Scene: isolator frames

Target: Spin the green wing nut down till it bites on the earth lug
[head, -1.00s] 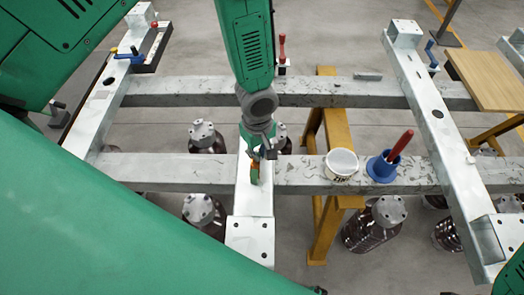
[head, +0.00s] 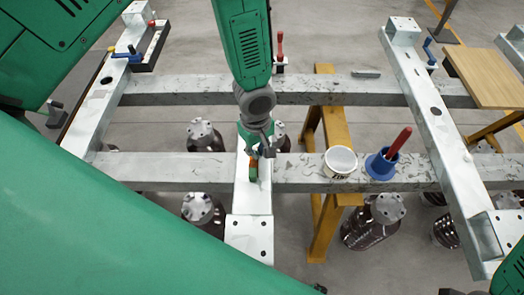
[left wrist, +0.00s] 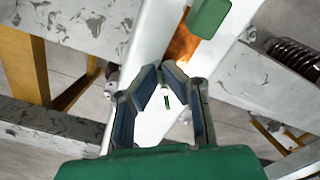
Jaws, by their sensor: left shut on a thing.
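My left gripper (head: 259,152) comes down from above onto the pale cross plate. In the left wrist view, its two dark fingers (left wrist: 162,84) are closed in on a small green piece, the wing nut (left wrist: 165,100), with a pale stud end showing beside it. The fingers hide most of the nut. An orange-copper strip, seemingly the earth lug (left wrist: 182,46), lies on the plate just past the fingertips, with a green block (left wrist: 210,17) at its far end. The strip and block also show below the gripper in the head view. Whether the nut touches the lug cannot be told. My right gripper is out of view.
A white tub (head: 341,161) and a blue cup (head: 381,165) with a red-handled tool stand on the near beam (head: 420,172), right of the gripper. A yellow trestle (head: 326,225) and dark insulators (head: 372,230) are below. A red-handled tool (head: 280,48) stands behind.

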